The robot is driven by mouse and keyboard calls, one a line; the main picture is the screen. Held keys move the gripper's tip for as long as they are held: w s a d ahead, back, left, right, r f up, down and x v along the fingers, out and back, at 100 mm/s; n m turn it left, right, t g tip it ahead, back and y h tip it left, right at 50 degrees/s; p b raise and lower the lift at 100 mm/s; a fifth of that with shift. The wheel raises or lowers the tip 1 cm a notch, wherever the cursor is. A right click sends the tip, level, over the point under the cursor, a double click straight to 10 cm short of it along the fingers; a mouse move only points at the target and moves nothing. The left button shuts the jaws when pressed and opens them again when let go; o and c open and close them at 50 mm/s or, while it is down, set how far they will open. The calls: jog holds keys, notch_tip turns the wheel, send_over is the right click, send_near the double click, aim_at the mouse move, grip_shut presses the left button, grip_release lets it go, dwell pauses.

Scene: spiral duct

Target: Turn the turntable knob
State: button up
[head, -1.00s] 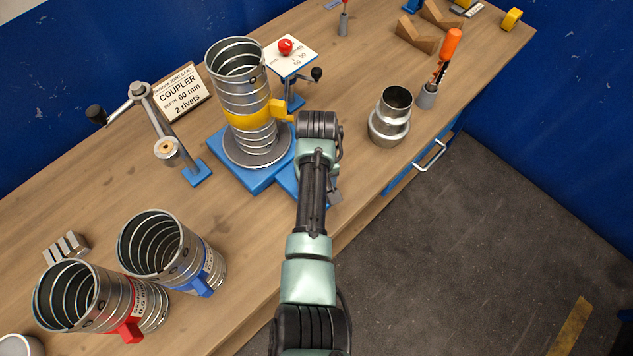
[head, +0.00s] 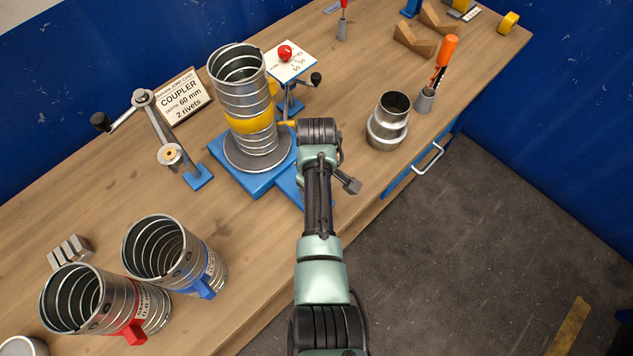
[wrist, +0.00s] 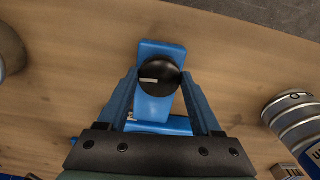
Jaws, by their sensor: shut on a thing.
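The black round knob (wrist: 160,80) with a pale pointer line sits on a blue base (wrist: 155,108) in the wrist view. The two blue fingers of my gripper (wrist: 162,74) are shut on it, one on each side. In the head view my arm's end hides the knob and the fingers. The grey round turntable (head: 232,157) rests on a blue base (head: 227,170) left of my arm. A ribbed metal duct (head: 240,95) with a yellow band (head: 250,122) stands upright on it.
A crank stand (head: 158,125) and a coupler card (head: 182,97) are left of the duct. A red-button stand (head: 285,53) is behind. A metal reducer (head: 388,125) stands to the right. Two more ducts, blue-tabbed (head: 165,250) and red-tabbed (head: 85,300), stand front left.

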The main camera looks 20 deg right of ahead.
jog(key=shift+w+r, duration=0.1)
jog(key=shift+w, duration=0.05)
jog(key=o, duration=1.4)
notch_tip(320, 180, up, 13)
jog(key=shift+b, duration=0.85)
